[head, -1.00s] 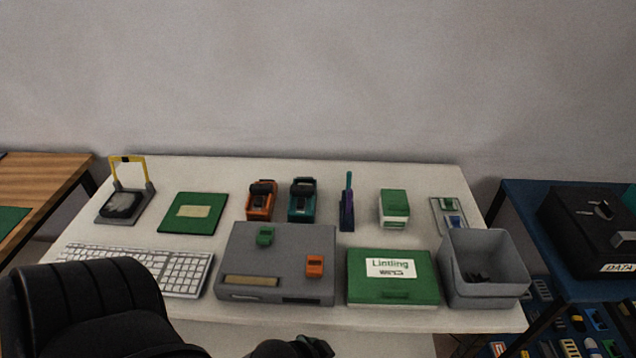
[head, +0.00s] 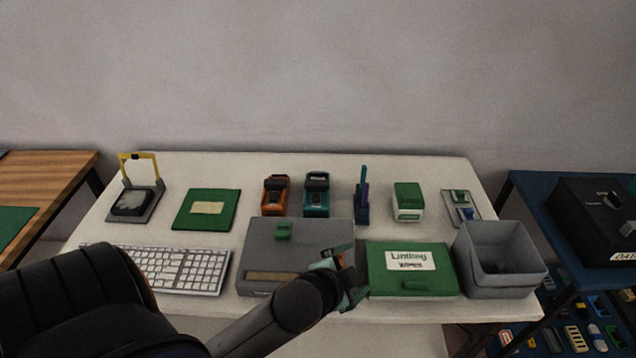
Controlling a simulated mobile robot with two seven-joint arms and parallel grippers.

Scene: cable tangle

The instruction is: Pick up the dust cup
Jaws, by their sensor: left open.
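No object is plainly recognisable as the dust cup. A grey open-topped bin (head: 497,287) stands at the right front of the table with dark matter inside. An orange unit (head: 276,196) and a teal unit (head: 316,196), both with dark tops, stand side by side at the back. My left gripper (head: 352,277) is open over the right end of a grey case (head: 285,240), beside a green box with a white label (head: 412,284). It hides the orange piece on the case. I cannot tell if it touches anything. My right gripper is out of view.
A keyboard (head: 180,268), a flat green square (head: 206,209) and a yellow-handled stand (head: 139,200) are on the left. A black chair (head: 70,300) blocks the left front.

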